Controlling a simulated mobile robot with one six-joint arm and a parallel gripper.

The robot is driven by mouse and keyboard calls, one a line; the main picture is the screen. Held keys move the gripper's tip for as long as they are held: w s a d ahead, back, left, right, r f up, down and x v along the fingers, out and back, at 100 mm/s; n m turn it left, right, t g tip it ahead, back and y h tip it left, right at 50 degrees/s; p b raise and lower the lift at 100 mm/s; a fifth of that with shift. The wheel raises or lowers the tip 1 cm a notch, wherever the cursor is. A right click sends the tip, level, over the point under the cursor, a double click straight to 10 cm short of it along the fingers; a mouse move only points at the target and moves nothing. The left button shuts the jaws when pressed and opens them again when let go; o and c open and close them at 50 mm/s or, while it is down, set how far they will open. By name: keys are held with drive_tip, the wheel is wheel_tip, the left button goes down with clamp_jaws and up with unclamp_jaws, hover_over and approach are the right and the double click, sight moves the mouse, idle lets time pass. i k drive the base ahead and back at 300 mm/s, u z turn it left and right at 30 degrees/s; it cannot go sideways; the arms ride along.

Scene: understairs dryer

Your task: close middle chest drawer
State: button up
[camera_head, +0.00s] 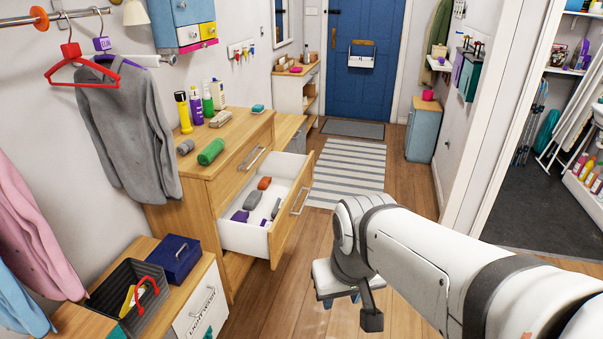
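The wooden chest (188,203) stands against the left wall. Its middle drawer (243,238) is pulled well out, below a shut top drawer with a bar handle (252,158). The open drawer has white sides, a wooden front and a bar handle (300,201). Purple, grey and orange-brown folded items lie inside. My gripper (341,300) hangs over the floor, right of and nearer than the drawer front, apart from it. My arm partly hides the gripper.
Bottles, a green roll and a brush stand on the chest top. A low unit (180,290) with a dark basket (128,297) and a blue box (174,258) is at the near left. A striped rug (347,172) lies beyond.

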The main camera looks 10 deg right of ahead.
sight(291, 175)
drive_tip(key=z, duration=1.05)
drive_tip(key=i, duration=1.1)
drive_tip(key=u, duration=0.8)
drive_tip(key=k, duration=0.35)
drive_tip(key=u, duration=0.9)
drive_tip(key=i, duration=1.55)
drive_tip(key=z, duration=0.45)
